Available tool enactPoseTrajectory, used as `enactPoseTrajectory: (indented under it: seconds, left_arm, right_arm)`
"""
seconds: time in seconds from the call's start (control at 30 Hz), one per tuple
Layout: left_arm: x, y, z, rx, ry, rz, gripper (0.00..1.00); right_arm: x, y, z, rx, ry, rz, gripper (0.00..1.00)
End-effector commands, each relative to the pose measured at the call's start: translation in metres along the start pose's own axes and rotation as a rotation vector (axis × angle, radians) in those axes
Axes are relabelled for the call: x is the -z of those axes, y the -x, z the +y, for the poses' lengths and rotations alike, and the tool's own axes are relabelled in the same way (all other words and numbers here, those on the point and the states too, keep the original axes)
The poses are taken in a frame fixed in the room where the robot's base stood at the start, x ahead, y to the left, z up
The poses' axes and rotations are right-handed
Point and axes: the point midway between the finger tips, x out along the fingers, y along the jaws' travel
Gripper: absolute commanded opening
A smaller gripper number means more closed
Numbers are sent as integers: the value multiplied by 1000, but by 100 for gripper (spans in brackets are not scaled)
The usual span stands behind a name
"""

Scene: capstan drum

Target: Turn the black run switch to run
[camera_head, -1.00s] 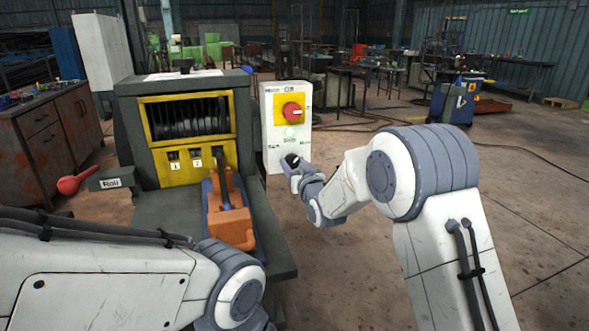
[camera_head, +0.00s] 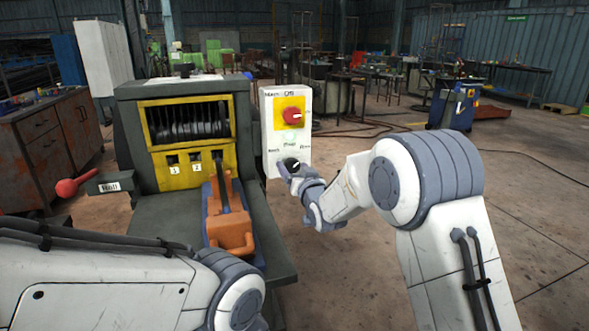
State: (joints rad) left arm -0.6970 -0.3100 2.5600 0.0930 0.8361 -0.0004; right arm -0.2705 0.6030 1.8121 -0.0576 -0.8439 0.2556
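The black run switch (camera_head: 291,163) is a small round knob low on the front of the white control box (camera_head: 267,140). Small dark labels stand to its left and right, too blurred to read surely. My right gripper (camera_head: 284,171) is at the knob's lower left, reaching in from the right and partly covering it. Whether its fingers touch or hold the knob cannot be told, nor which way the knob points.
A red rotary switch on a yellow plate (camera_head: 281,105) sits higher on the box, with a pale button below it. The dark machine with yellow panel (camera_head: 194,174) stands left, with an orange part (camera_head: 232,230) on its bed. Open floor lies right.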

Motion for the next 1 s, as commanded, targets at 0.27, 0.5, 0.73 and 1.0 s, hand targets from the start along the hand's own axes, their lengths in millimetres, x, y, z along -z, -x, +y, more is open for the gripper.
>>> enactPoseTrajectory:
  seconds: [0.27,0.5,0.73,1.0]
  left_arm:
    - [0,0,0,0,0,0,50]
    - [0,0,0,0,0,0,50]
    - [0,0,0,0,0,0,50]
    - [0,0,0,0,0,0,50]
  right_arm:
    - [0,0,0,1,2,1,84]
    - [1,18,0,0,3,0,84]
    - [1,62,0,0,2,0,84]
    - [0,98,0,0,2,1,84]
